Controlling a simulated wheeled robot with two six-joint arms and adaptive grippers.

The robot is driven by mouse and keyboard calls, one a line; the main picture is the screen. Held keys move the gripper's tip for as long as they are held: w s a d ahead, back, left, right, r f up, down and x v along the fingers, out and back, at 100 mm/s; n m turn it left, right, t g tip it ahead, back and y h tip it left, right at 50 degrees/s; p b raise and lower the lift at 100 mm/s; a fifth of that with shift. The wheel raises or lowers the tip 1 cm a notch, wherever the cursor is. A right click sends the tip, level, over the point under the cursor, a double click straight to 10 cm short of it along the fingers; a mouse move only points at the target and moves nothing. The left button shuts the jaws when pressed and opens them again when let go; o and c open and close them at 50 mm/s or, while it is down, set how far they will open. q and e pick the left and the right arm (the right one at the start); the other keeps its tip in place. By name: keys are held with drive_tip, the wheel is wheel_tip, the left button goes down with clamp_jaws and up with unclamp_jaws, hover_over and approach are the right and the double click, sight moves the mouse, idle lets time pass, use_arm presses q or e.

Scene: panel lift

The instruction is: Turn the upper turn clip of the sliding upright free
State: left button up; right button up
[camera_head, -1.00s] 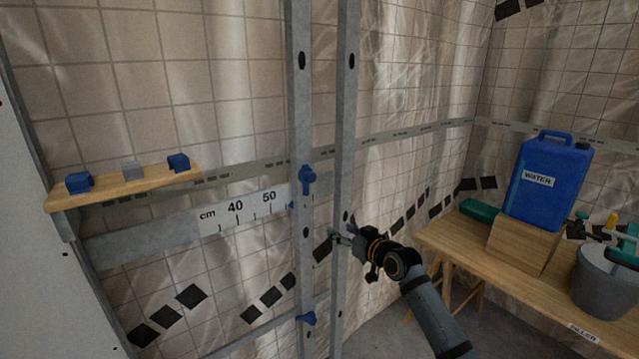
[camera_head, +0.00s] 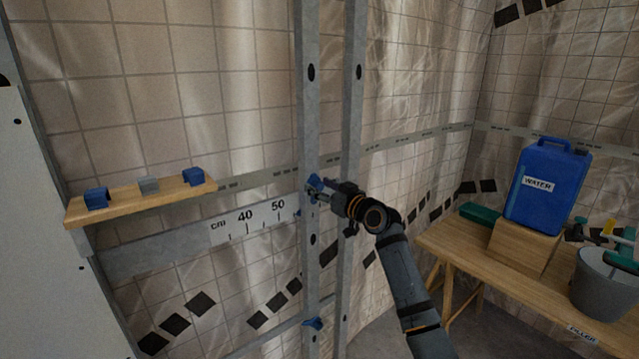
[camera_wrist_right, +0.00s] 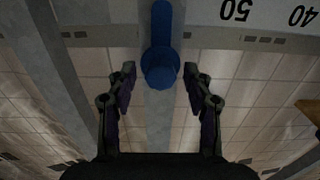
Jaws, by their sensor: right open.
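The sliding upright (camera_head: 309,120) is a grey metal stud crossing the scale rail. Its upper turn clip (camera_head: 314,183) is blue and partly hidden behind my right gripper (camera_head: 318,190) in the head view. In the right wrist view the clip (camera_wrist_right: 160,62) shows as a blue round knob with a lever, between and just beyond the fingertips. My right gripper (camera_wrist_right: 158,85) is open, its two fingers on either side of the clip, with gaps on both sides. The lower blue clip (camera_head: 313,323) sits further down the upright. My left gripper is not in view.
A second grey upright (camera_head: 353,110) stands close to the right. The scale rail (camera_head: 160,252) runs left, below a wooden shelf (camera_head: 140,200) with small blocks. A bench (camera_head: 470,262) at right bears a blue water can (camera_head: 545,190) and a bucket (camera_head: 605,285).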

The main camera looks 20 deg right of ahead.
drive_tip(key=shift+w+a, duration=0.15)
drive_tip(key=shift+w, duration=0.2)
clamp_jaws()
